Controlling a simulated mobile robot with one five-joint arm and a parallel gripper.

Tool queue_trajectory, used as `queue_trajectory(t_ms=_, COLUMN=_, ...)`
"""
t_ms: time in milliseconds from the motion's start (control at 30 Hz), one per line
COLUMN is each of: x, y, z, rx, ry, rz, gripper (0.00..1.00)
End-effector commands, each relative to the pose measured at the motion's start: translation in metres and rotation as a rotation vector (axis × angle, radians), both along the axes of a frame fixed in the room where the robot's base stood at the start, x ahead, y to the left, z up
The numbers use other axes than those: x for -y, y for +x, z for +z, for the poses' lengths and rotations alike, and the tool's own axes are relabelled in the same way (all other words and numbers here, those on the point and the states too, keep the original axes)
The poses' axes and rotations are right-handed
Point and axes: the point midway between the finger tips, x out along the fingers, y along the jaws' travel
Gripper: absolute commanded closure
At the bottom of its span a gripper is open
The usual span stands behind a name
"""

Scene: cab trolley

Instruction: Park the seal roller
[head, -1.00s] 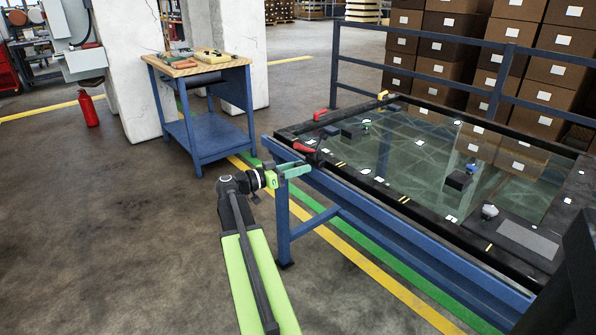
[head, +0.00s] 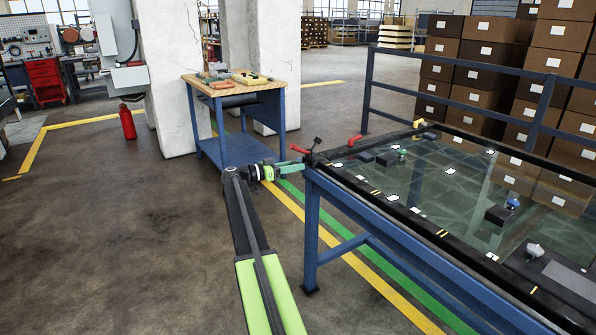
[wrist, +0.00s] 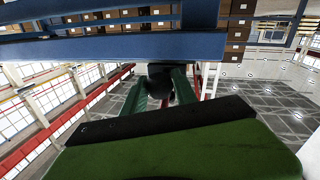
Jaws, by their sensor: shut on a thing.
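My gripper (head: 300,167) is at the near left corner of the glass-topped table (head: 398,208). It is shut on the seal roller (head: 316,143), a dark piece with a red part, which stands up above the jaws. In the wrist view the two green fingers flank a dark rounded part of the roller (wrist: 160,76), with a bit of red beside it. The fingers and dim light hide most of its shape. In the head view it overlaps the table corner; I cannot tell whether it touches.
A blue workbench (head: 235,90) with tools on its wooden top stands behind my gripper. A red clamp (head: 354,140) and a yellow clamp (head: 418,123) sit on the table edge. A red extinguisher (head: 127,122) stands by the pillar. The floor at left is clear.

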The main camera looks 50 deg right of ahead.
Motion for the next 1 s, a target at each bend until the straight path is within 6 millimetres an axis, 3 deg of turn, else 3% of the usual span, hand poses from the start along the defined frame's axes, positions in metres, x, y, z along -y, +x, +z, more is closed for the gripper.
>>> queue_trajectory(t_ms=367, x=0.005, y=0.004, z=0.002, rx=-0.004, ry=-0.004, rz=0.008, gripper=1.0)
queue_trajectory(t_ms=400, x=0.005, y=0.004, z=0.002, rx=-0.004, ry=-0.005, rz=0.008, gripper=0.65)
queue_trajectory(t_ms=567, x=0.003, y=0.005, z=0.001, rx=-0.003, ry=-0.003, rz=0.008, gripper=0.45)
queue_trajectory(t_ms=867, x=0.0, y=0.006, z=0.001, rx=-0.001, ry=-0.001, rz=0.007, gripper=0.45)
queue_trajectory(t_ms=1000, x=-0.015, y=0.015, z=0.0, rx=-0.001, ry=-0.001, rz=0.009, gripper=0.45)
